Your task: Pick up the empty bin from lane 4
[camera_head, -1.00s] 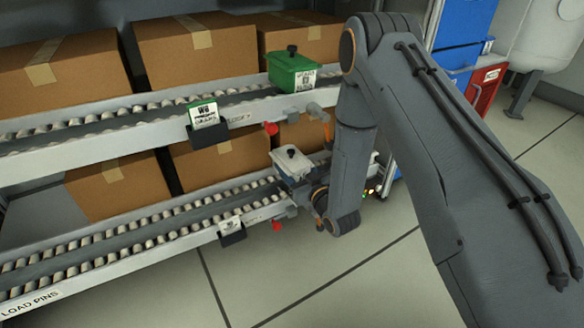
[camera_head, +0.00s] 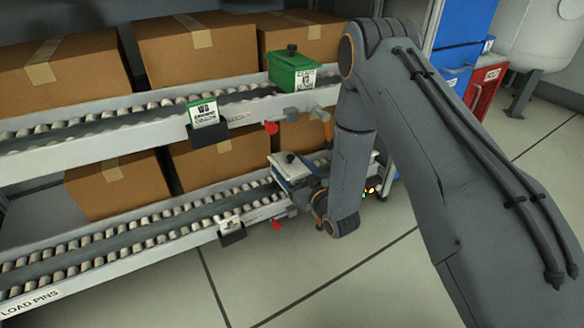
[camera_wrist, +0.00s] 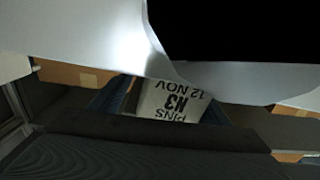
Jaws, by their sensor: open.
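In the wrist view, a white label (camera_wrist: 172,101) shows upside down with "N3", "PINS" and "12 NOV", very close.
A green lidded bin (camera_head: 291,72) stands on the upper lane, above. Cardboard boxes (camera_head: 196,48) fill the racks behind. Red knobs (camera_head: 270,127) and card holders (camera_head: 232,230) stick out from the lane fronts. Blue and red containers (camera_head: 484,88) stand at right. The floor in front is clear.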

